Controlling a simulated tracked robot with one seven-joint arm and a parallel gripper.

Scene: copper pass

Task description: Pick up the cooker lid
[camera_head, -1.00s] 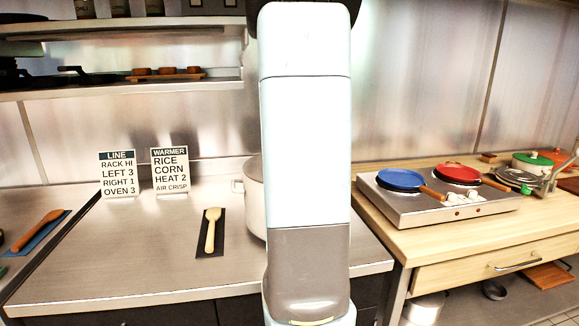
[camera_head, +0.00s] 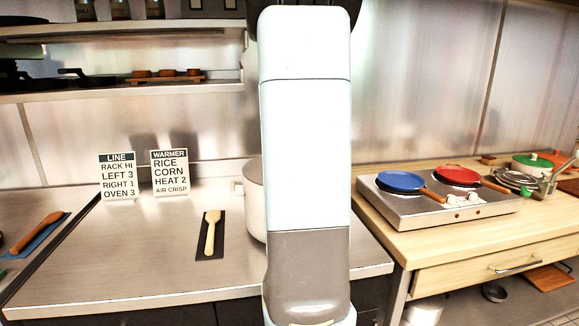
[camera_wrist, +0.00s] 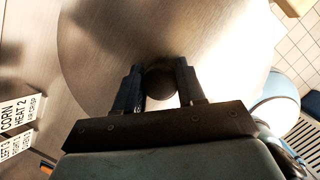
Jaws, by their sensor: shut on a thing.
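The cooker lid (camera_wrist: 218,48) is a large round metal disc that fills most of the upper wrist view. Its dark round knob (camera_wrist: 160,82) sits between the two fingers of my gripper (camera_wrist: 158,76), which is shut on it. In the head view my own arm stands in the middle and hides the lid and my gripper. A large pale pot (camera_head: 253,198) with a side handle stands on the steel counter, partly hidden behind my arm. I cannot tell how far the lid is above any surface.
On the steel counter (camera_head: 130,255) are a wooden spoon on a dark mat (camera_head: 210,246), a LINE sign (camera_head: 118,177) and a WARMER sign (camera_head: 170,174). At right, a hob (camera_head: 440,207) bears a blue pan (camera_head: 400,181) and a red pan (camera_head: 457,175). A shelf (camera_head: 120,89) overhangs at left.

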